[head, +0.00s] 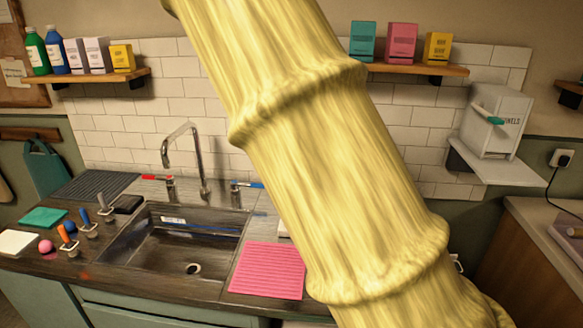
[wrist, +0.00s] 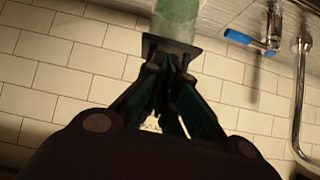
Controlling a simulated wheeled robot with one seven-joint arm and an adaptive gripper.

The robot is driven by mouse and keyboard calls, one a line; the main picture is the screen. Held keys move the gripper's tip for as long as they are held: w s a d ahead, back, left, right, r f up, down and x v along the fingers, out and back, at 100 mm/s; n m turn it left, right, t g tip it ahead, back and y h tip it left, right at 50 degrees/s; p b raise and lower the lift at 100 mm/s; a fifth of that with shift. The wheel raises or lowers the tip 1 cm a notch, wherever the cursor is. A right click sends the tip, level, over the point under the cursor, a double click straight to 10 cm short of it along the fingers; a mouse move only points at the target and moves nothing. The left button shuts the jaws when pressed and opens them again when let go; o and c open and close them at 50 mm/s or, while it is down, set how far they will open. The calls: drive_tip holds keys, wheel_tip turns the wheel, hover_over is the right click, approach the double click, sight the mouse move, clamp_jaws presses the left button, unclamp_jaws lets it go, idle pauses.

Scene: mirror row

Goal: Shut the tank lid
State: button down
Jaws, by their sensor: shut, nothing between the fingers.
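I cannot make out for certain a tank or its lid in either view. A pale green, translucent thing (wrist: 177,16) shows just beyond the fingertips. I cannot tell whether they touch it. In the head view my gripper is out of sight, and my yellow ribbed arm hides the middle.
The sink (head: 175,240) and its tap (head: 198,160) lie left of my arm. A blue tap handle (wrist: 250,42) is beside the gripper in the wrist view. A pink mat (head: 267,270) lies right of the sink. Shelves (head: 415,69) with small boxes hang above.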

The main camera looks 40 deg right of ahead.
drive_tip(key=shift+s+a+f+b, duration=0.1)
drive_tip(key=shift+f+b, duration=0.15)
drive_tip(key=shift+b, duration=0.05)
idle(0.6)
drive_tip(key=shift+r+p, duration=0.65)
drive_tip(key=shift+r, duration=0.15)
drive_tip(key=shift+r, duration=0.1)
drive_tip(key=s+a+f, duration=0.1)
drive_tip(key=s+a, duration=0.5)
drive_tip(key=shift+s+a+f, duration=0.25)
drive_tip(key=shift+s+a, duration=0.05)
drive_tip(key=shift+a, duration=0.05)
